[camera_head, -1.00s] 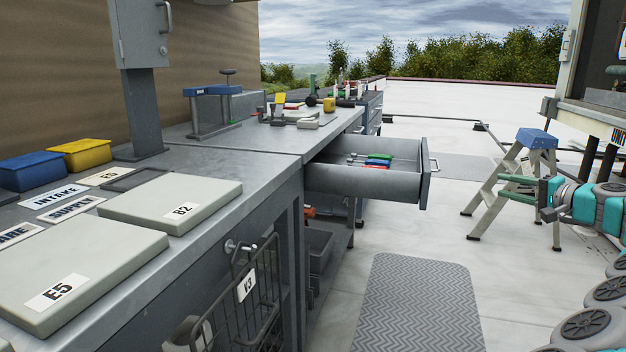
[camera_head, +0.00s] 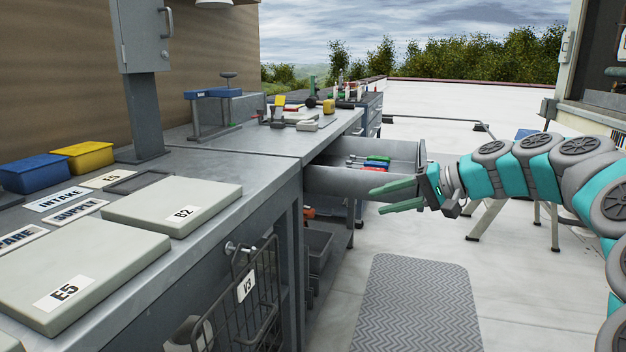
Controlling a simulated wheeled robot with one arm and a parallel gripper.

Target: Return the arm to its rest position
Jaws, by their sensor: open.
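My gripper (camera_head: 392,197) is at the right of the middle, its two green fingers spread apart and pointing left, with nothing between them. It appears in front of the right end of the open grey drawer (camera_head: 335,184) and hides part of its front panel. Whether it touches the drawer cannot be told. My teal and grey arm reaches in from the right edge, bent high and stretched out toward the drawer. Tools with red, green and blue handles (camera_head: 376,162) lie inside the drawer.
The grey workbench (camera_head: 262,168) carries panels B2 (camera_head: 165,190) and E5 (camera_head: 110,270), plus blue (camera_head: 35,175) and yellow (camera_head: 85,157) bins. A wire basket (camera_head: 265,300) hangs at its front. A step stool (camera_head: 485,220) stands behind my arm. Floor around the mat (camera_head: 415,300) is clear.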

